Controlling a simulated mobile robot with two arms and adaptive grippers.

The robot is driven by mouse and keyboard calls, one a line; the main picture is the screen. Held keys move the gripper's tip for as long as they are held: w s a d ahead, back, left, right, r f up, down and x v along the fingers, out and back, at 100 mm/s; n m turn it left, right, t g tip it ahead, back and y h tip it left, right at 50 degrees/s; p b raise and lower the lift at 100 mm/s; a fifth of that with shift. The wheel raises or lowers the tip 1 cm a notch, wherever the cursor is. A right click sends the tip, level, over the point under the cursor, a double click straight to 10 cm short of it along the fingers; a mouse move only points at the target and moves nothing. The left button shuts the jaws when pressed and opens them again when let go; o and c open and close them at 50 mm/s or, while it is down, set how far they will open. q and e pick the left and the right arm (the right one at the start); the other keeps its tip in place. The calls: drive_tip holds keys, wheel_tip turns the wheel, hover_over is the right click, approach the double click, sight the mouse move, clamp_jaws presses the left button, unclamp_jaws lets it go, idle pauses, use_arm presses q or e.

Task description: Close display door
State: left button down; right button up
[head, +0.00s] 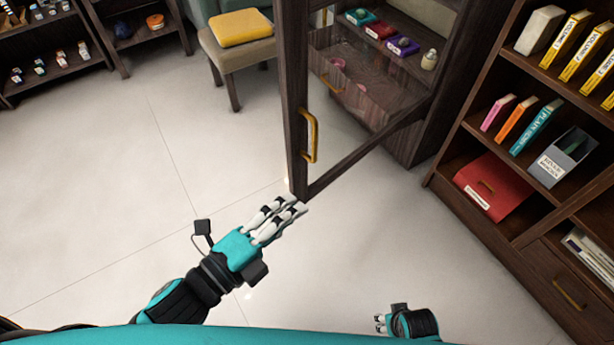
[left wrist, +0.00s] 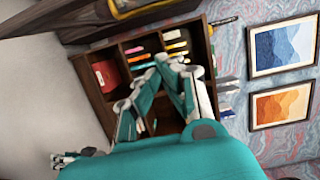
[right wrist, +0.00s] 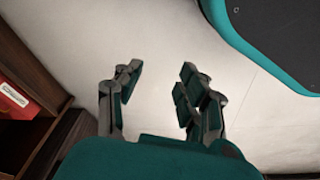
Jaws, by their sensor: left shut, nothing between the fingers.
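The display door (head: 296,100) is a dark wood frame with a glass pane and a brass handle (head: 309,136). It stands open, swung out from the display cabinet (head: 428,128), whose shelves show beside and through the glass. My left gripper (head: 300,206) is shut and empty, its fingertips at the door's lower front corner in the head view; I cannot tell whether they touch. In the left wrist view its fingers (left wrist: 172,62) come together at the tips. My right gripper (head: 379,323) is low in the head view, away from the door; its fingers (right wrist: 158,80) are apart and empty.
A bookcase (head: 447,182) with books and a red box (head: 492,187) stands at the right. A chair with a yellow cushion (head: 240,27) stands behind the door at the left. Shelves (head: 62,72) line the far left. The pale floor (head: 110,170) left of the door is clear.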

use_arm(q)
drive_tip(key=w+d, duration=0.4)
drive_tip(key=w, duration=0.6)
drive_tip(key=shift+w+r, duration=0.2)
drive_tip(key=shift+w, duration=0.2)
use_arm(e)
drive_tip(key=shift+w+a+f, duration=0.1)
drive_tip(key=shift+w, duration=0.05)
drive_tip(key=shift+f, duration=0.1)
